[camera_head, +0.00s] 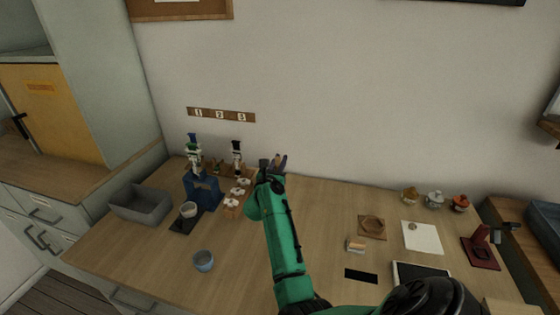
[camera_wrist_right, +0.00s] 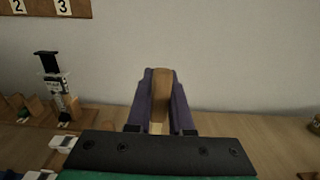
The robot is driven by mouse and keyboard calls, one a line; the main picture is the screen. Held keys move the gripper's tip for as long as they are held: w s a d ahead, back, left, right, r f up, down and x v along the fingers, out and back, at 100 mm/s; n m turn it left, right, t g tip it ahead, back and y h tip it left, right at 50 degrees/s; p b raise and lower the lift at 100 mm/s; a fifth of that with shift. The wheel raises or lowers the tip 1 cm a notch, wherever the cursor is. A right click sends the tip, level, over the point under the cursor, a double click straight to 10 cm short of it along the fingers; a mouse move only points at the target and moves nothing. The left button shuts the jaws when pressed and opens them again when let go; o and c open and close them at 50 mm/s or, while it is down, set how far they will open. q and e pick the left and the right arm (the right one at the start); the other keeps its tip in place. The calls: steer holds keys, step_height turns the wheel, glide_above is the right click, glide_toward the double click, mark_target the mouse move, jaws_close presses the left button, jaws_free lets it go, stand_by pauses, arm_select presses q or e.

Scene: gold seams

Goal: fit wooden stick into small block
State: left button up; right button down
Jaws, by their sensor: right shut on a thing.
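My right gripper (camera_head: 278,161) is at the back of the table near the wall, right of the stands. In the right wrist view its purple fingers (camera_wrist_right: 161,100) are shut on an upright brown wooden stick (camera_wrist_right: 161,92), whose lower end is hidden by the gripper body. Small wooden blocks with white pieces (camera_head: 235,198) stand in a row left of the gripper. A separate small block (camera_head: 356,244) with a pale and orange surface lies on the table to the right. I cannot tell which one is the small block. My left gripper is not in view.
A wooden coaster (camera_head: 372,227), a white board (camera_head: 422,237) and several small pots (camera_head: 435,200) are on the right.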

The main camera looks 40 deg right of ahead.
steer(key=shift+f+b, duration=0.5)
steer(key=shift+f, duration=0.2)
stand_by(0.8)
stand_by(0.4)
steer(key=shift+f+b, duration=0.35)
steer(key=shift+f+b, duration=0.55)
steer(key=shift+f, duration=0.1)
steer(key=shift+f+b, duration=0.3)
steer(key=shift+f, duration=0.05)
steer(key=shift+f+b, duration=0.55)
steer(key=shift+f, duration=0.15)
stand_by(0.6)
steer(key=c, duration=0.7)
jaws_free()
steer(key=shift+c, duration=0.2)
